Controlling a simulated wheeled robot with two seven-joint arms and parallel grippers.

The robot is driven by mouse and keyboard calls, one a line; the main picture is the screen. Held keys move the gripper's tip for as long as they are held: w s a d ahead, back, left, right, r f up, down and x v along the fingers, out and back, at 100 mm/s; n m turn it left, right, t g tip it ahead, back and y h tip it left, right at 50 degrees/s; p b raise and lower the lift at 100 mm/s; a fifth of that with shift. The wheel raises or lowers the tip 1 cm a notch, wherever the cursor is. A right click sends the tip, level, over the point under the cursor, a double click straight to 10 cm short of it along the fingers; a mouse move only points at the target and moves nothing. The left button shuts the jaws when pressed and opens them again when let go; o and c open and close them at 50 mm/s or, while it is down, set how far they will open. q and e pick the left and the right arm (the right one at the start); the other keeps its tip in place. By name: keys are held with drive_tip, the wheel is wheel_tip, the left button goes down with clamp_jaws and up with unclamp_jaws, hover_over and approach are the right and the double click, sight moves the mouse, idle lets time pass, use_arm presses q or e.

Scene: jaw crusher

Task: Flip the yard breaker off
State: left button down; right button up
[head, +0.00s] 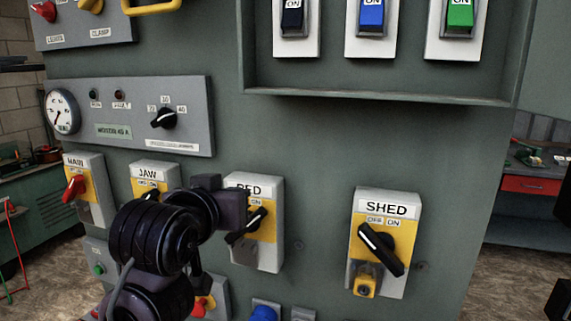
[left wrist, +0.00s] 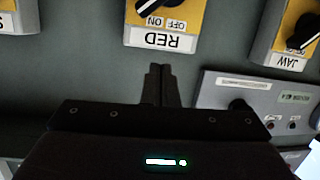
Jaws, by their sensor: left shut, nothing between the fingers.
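No label reading "yard" shows in either view. Three rocker breakers, black (head: 292,17), blue (head: 371,15) and green (head: 459,16), sit in a recessed frame at the top of the head view; each shows ON, and their upper parts are cut off. My left arm comes up from the lower left in front of the JAW and RED switches. In the left wrist view, upside down, my left gripper (left wrist: 160,72) is shut and empty, its fingertips near the RED label (left wrist: 160,40) in the picture. Whether it touches the panel cannot be told. My right gripper is not in view.
A gauge box (head: 185,90) is at left. The recess has a protruding lower ledge (head: 380,97). Plain panel lies between.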

use_arm(q)
drive_tip(key=s+d+r+t+h, duration=0.1)
drive_tip(key=s+r, duration=0.3)
drive_tip(key=r, duration=0.4)
drive_tip(key=s+d+r+m+t+h, duration=0.1)
drive_tip(key=s+d+r+t, duration=0.1)
drive_tip(key=s+r, duration=0.3)
drive_tip(key=s+d+r+m+t+h, duration=0.1)
drive_tip(key=s+r, duration=0.4)
drive_tip(key=r, duration=0.6)
drive_tip(key=shift+d+r+t, duration=0.4)
drive_tip(key=shift+d+t, duration=0.15)
drive_tip(key=shift+t, duration=0.25)
drive_tip(key=shift+w, duration=0.15)
drive_tip(key=p, duration=0.6)
approach(295, 12)
wheel_tip(295, 12, up, 4)
drive_tip(key=w, duration=0.2)
drive_tip(key=w+f, duration=0.1)
drive_tip(key=w+d+f+p, duration=0.1)
drive_tip(key=w, duration=0.1)
drive_tip(key=shift+d, duration=0.15)
drive_tip(key=shift+w+f, duration=0.2)
drive_tip(key=shift+d, duration=0.1)
